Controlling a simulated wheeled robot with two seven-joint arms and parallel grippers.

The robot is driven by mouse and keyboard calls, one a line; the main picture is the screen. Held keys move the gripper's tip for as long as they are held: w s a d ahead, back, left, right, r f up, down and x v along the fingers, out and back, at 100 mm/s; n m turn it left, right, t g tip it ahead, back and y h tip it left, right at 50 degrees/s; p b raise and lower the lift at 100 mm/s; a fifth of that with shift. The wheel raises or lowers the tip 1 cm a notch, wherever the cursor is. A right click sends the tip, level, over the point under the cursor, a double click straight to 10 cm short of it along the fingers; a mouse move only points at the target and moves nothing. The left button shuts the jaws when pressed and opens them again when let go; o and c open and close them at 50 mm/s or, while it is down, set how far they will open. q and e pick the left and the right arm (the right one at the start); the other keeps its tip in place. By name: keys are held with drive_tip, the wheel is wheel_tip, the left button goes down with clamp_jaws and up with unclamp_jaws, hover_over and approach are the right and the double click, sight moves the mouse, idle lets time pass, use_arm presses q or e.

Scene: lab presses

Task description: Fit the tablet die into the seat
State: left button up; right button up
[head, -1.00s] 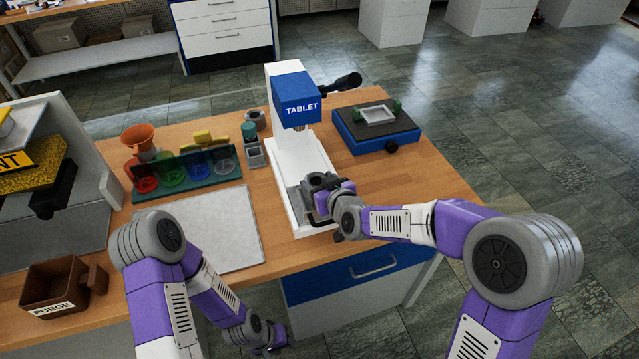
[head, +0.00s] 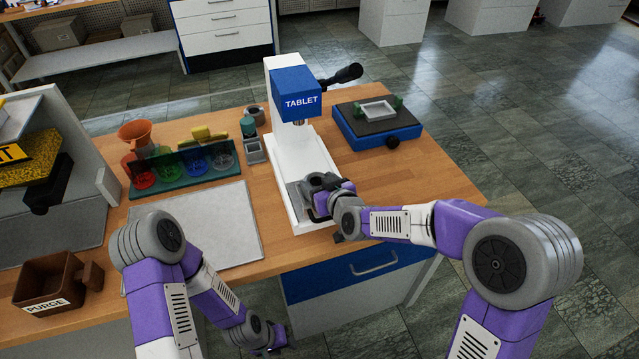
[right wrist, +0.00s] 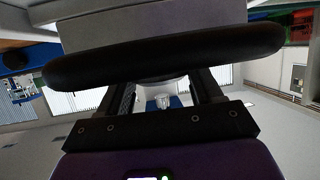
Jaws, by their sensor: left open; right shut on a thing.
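The tablet press (head: 293,170) is white with a blue head marked TABLET, and its long base runs toward me. My right gripper (head: 322,190) is low over the near end of that base. It is shut on a black bar (right wrist: 165,55), which looks like the handle of the tablet die. A grey plate-like part (head: 295,196) shows beside the gripper at the base; I cannot tell whether it is the die or its seat. The gripper hides any contact between them. My left gripper (head: 274,340) is open and empty, low in front of the bench.
A blue device with a dark top (head: 377,128) stands right of the press. Left are a rack of coloured cups (head: 185,172), a pale mat (head: 225,225) and a brown PURGE box (head: 48,285). The bench is clear right of my right gripper.

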drive_tip(key=shift+f, duration=0.1)
drive_tip(key=o, duration=1.5)
drive_tip(key=shift+c, duration=0.2)
drive_tip(key=p+v, duration=0.1)
drive_tip(key=v, duration=0.6)
drive_tip(key=shift+s, duration=0.25)
drive_tip(key=shift+d, duration=0.1)
